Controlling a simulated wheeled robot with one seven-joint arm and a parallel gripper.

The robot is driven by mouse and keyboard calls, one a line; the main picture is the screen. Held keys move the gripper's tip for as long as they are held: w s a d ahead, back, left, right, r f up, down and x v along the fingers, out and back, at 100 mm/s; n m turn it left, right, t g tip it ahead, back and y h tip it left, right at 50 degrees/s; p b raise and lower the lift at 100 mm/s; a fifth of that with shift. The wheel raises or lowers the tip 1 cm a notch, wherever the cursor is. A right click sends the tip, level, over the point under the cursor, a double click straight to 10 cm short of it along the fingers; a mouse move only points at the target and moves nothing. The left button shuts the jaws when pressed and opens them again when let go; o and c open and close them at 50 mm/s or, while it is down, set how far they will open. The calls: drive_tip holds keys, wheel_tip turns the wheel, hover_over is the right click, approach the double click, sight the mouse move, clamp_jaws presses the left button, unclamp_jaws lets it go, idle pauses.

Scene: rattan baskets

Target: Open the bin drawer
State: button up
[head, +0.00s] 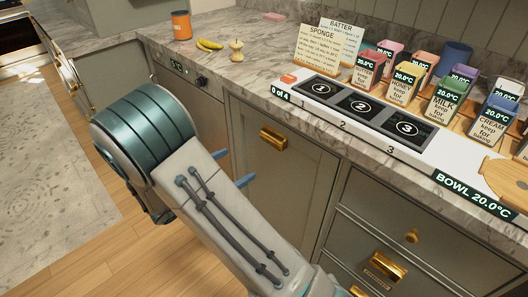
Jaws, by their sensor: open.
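A tall grey-green front with a gold cup handle (272,138) near its top, below the counter, looks like the bin drawer (290,190). It is closed. No label on it can be read. My gripper (232,168) is mostly hidden behind my own arm. Only two blue fingertips show past the arm's right edge, apart from each other, with nothing seen between them. In the picture they lie left of and below the gold handle, with a gap to it. How far they are from the front in depth, I cannot tell.
A drawer with a gold knob (411,236) and a lower one with a gold handle (384,268) are at right. A dishwasher-like panel (190,90) is left. The marble counter (240,75) bears a numbered tray (437,150), labelled containers, bananas (210,44) and an orange-brown jar (181,25).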

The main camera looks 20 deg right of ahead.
drive_tip(key=b, duration=0.1)
approach(269, 141)
drive_tip(key=shift+n+t, duration=0.4)
drive_tip(key=x, duration=0.8)
drive_tip(key=shift+s+f, duration=0.1)
drive_tip(key=shift+s, duration=0.15)
drive_tip(key=c, duration=1.4)
